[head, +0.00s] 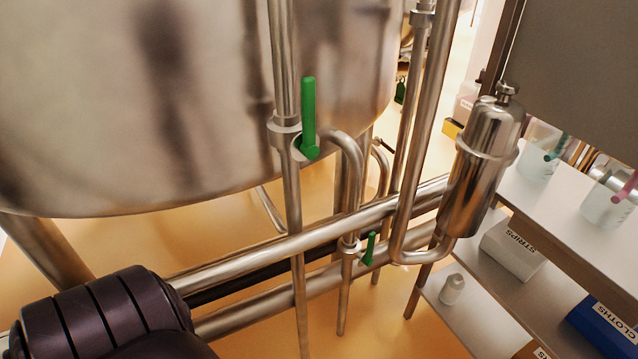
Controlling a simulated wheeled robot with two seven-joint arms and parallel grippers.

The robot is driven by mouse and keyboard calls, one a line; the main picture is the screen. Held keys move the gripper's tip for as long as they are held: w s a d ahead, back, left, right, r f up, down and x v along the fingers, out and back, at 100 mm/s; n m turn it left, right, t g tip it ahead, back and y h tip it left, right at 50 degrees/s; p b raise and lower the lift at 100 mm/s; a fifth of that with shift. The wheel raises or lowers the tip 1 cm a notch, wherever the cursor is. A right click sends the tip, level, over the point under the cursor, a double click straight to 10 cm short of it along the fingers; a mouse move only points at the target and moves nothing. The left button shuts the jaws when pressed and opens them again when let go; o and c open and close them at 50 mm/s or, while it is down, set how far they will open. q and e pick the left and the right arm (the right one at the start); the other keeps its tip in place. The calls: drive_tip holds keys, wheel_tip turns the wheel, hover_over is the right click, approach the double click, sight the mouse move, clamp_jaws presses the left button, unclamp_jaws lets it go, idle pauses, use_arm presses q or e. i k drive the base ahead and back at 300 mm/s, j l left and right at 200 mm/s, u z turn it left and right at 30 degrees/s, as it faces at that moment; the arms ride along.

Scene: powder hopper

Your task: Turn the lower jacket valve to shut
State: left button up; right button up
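A larger green lever (309,115) sits higher, on the vertical pipe in front of the steel vessel. It also points up along its pipe. No label shows which lever is the lower jacket valve; the small one is the lower of the two. Neither gripper is in view, and nothing touches either lever.
The big steel vessel (190,90) fills the upper left. Shelves (560,190) with beakers and boxes are at the right. A dark ribbed part is at lower left.

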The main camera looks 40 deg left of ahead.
sight(368, 261)
drive_tip(key=u, duration=0.9)
